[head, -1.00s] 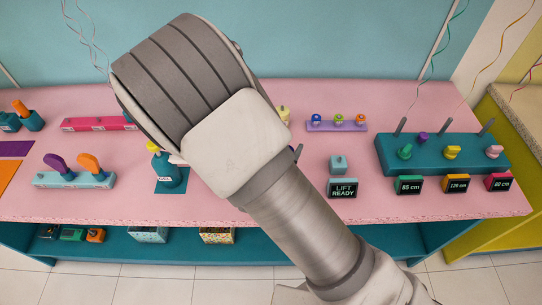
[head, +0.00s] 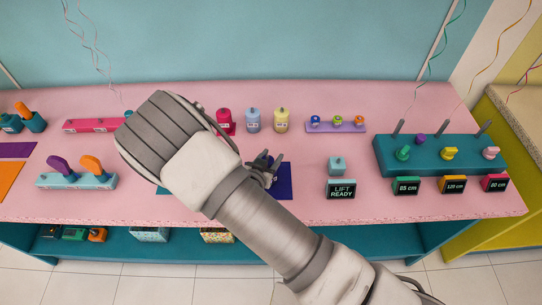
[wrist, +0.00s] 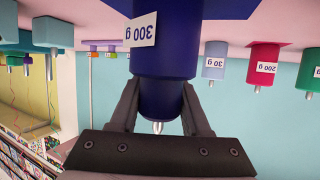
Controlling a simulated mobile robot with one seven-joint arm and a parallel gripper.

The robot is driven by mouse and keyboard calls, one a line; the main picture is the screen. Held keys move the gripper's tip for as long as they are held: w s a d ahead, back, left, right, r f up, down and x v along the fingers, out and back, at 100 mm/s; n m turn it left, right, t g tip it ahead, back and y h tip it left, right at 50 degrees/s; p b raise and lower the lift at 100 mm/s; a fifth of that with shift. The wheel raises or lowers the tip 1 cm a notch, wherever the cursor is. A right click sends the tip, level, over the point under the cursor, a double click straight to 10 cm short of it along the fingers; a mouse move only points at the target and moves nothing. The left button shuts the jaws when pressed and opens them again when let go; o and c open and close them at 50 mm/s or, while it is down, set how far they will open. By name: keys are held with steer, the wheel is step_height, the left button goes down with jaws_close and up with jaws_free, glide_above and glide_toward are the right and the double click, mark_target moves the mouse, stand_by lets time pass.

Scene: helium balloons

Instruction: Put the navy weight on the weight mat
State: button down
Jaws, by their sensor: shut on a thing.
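The navy weight (wrist: 165,55), a cylinder with a white "300 g" label, is between the fingers of my gripper (wrist: 162,98) in the upside-down wrist view. My gripper is shut on its knob end. The weight is upright, with its base against or just above a dark blue mat (wrist: 235,8); I cannot tell if they touch. In the head view the dark blue mat (head: 284,188) lies mid-table, partly hidden by my arm. My gripper (head: 265,172) is over it, with a little of the navy weight (head: 262,158) showing.
Crimson (head: 226,120), light blue (head: 253,120) and cream (head: 281,120) weights stand behind. A lilac strip (head: 336,127) is at the back. A "LIFT READY" display (head: 341,189) and a teal stand (head: 440,154) are at the right. The front table between display and mat is clear.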

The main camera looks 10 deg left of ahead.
steer(key=shift+f, duration=0.15)
steer(key=shift+c, duration=1.8)
jaws_free()
steer(key=shift+r, duration=0.2)
steer(key=b+v, duration=0.1)
steer(key=v, duration=1.1)
